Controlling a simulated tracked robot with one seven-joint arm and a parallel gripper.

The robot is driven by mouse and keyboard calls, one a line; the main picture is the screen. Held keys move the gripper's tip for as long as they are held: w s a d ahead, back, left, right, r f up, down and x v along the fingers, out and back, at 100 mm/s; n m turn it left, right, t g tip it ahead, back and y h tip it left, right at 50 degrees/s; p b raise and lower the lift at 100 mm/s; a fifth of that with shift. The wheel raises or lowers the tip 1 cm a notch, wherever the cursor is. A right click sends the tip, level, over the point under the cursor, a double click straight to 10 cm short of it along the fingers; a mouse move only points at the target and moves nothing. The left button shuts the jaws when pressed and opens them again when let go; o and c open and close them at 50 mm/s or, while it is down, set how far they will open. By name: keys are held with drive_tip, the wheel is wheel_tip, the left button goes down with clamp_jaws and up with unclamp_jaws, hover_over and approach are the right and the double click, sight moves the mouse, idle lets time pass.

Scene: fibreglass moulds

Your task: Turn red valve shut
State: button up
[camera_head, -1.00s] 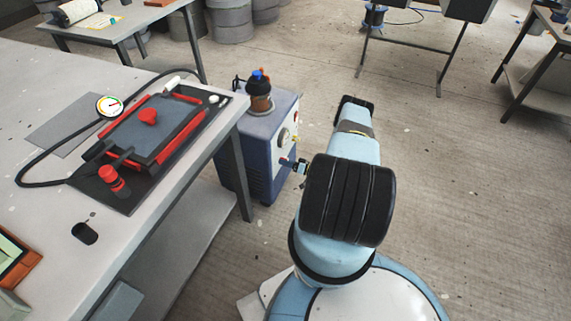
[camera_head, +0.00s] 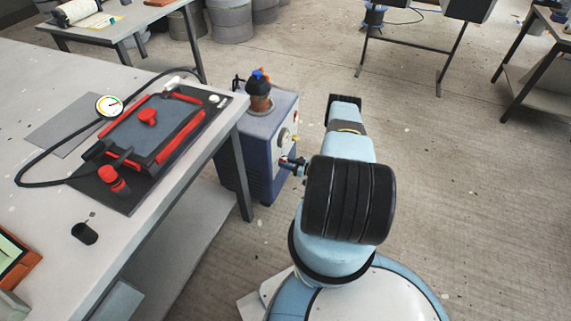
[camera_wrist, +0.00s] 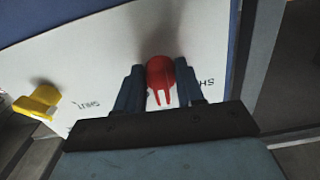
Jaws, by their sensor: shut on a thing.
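The red valve (camera_wrist: 160,72) is in the middle of the wrist view, on a white panel (camera_wrist: 100,48). My gripper (camera_wrist: 159,84) has one blue finger on each side of it and is shut on it. The valve's two-pronged lower part points down toward the gripper's palm. Upside-down printed labels show on both sides, one reading SHUT and the other partly hidden. In the head view my gripper (camera_head: 287,162) reaches the front of a blue cabinet (camera_head: 232,160); the valve is too small to make out there.
A yellow handle (camera_wrist: 38,102) sticks out of the panel to the left in the wrist view. A workbench (camera_head: 40,70) stands close left of the cabinet, with a red-clamped mould (camera_head: 160,125) on it. A brown pot (camera_head: 259,98) stands on the cabinet.

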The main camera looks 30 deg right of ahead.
drive_tip(key=n, duration=0.5)
drive_tip(key=shift+n, duration=2.2)
drive_tip(key=shift+s+f, duration=0.1)
drive_tip(key=o, duration=0.7)
drive_tip(key=shift+a, duration=0.1)
drive_tip(key=o, duration=0.3)
drive_tip(key=v, duration=1.3)
drive_tip(key=shift+s+d, duration=0.2)
drive_tip(key=shift+d, duration=0.15)
